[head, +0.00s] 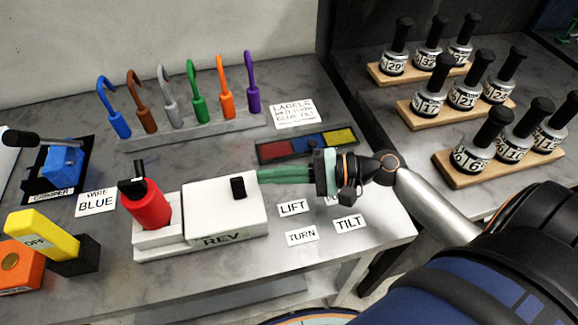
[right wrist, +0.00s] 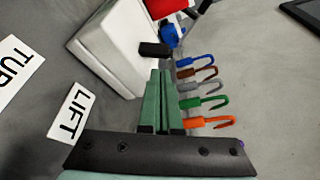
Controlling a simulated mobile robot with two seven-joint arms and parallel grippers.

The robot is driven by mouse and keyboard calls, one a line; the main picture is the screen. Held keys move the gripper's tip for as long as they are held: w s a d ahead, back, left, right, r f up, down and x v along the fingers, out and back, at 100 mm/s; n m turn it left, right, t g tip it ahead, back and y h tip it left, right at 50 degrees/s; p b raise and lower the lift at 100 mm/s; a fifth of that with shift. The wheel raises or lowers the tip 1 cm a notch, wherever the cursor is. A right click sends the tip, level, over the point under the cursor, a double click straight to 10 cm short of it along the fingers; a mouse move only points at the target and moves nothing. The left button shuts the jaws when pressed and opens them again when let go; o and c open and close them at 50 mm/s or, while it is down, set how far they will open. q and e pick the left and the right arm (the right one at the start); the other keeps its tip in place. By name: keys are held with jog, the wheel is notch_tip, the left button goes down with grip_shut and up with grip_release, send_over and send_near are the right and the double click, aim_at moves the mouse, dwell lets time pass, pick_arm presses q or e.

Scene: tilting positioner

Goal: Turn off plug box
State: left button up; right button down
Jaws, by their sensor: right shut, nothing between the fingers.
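A white box (head: 226,208) labelled REV stands at the front middle of the table, with a black rocker switch (head: 238,187) on top. Both also show in the right wrist view, the box (right wrist: 118,45) and the switch (right wrist: 155,49). An orange box (head: 20,268) at the lower left bears a yellow block (head: 28,233) marked OFF. I cannot tell which of these is the plug box. My right gripper (head: 261,175) is shut and empty, its green fingers just right of the switch; in the wrist view its tips (right wrist: 160,74) are close to the switch. Contact cannot be told. My left gripper is not in view.
A red cylinder (head: 147,203) stands left of the white box. A rack (head: 190,132) of coloured hooks is behind, with a colour-panelled tray (head: 305,145) to its right. Cards (head: 293,207) lie right of the box. Wooden racks (head: 440,115) of bottles stand on the right.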

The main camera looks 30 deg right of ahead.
aim_at(251, 184)
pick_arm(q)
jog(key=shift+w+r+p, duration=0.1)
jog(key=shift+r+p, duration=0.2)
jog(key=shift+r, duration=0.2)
pick_arm(e)
jog(key=shift+x, duration=2.25)
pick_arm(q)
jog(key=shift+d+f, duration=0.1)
pick_arm(e)
jog(key=shift+a, duration=0.1)
jog(key=shift+d+r, duration=0.1)
jog(key=shift+d, duration=0.1)
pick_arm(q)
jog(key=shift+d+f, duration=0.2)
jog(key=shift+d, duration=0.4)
pick_arm(e)
jog(key=shift+a+n, duration=0.15)
jog(key=shift+n, duration=0.15)
